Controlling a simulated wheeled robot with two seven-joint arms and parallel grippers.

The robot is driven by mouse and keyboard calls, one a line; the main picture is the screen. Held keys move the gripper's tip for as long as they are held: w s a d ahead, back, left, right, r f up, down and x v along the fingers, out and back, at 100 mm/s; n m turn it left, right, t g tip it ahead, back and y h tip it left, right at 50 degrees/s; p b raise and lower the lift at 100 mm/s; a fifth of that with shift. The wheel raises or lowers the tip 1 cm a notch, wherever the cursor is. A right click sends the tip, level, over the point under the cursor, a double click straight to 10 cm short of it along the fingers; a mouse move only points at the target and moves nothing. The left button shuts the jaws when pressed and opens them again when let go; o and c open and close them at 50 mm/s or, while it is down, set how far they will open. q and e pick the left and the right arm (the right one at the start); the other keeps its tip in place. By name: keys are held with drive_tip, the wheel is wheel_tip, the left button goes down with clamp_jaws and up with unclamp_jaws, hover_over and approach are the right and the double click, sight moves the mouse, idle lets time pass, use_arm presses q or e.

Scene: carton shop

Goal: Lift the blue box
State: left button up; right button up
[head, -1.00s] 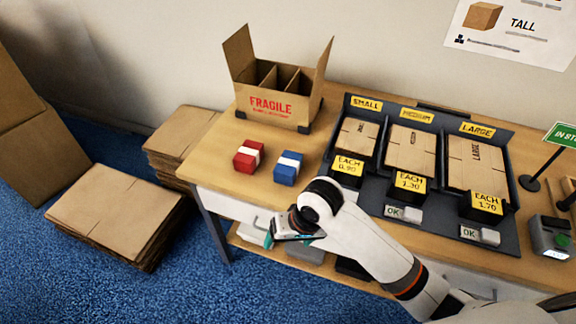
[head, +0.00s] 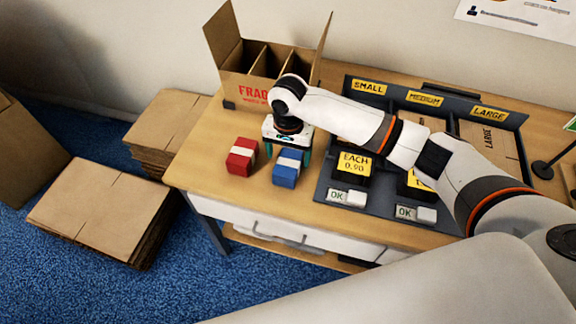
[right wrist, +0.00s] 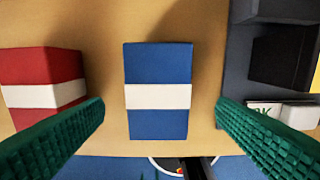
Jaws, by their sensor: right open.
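The blue box (head: 286,168) with a white band stands on the wooden table, right of a red box (head: 241,156) with a white band. My right gripper (head: 289,158) is above the blue box, pointing down, with its jaws open. In the right wrist view the blue box (right wrist: 157,120) lies between the two green fingers (right wrist: 160,125), with a gap on each side. The left finger is close to the red box (right wrist: 42,90). My left gripper is not in view.
A divided FRAGILE carton (head: 243,91) stands behind my right gripper. A dark tray (head: 327,187) with flat cartons and price signs is to the right. The table's front edge is close to the blue box. Stacked cardboard (head: 98,209) lies on the floor at left.

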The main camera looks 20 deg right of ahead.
sight(288, 162)
drive_tip(key=shift+w+f, duration=0.15)
drive_tip(key=shift+f, duration=0.2)
wheel_tip(288, 162, down, 2)
wheel_tip(288, 162, down, 2)
drive_tip(key=shift+d+f, duration=0.1)
drive_tip(key=shift+f, duration=0.35)
drive_tip(key=shift+c, duration=0.2)
use_arm(q)
drive_tip(key=w, duration=0.2)
drive_tip(key=shift+w+r, duration=0.15)
drive_tip(key=shift+w, duration=0.25)
use_arm(e)
drive_tip(key=c, duration=1.1)
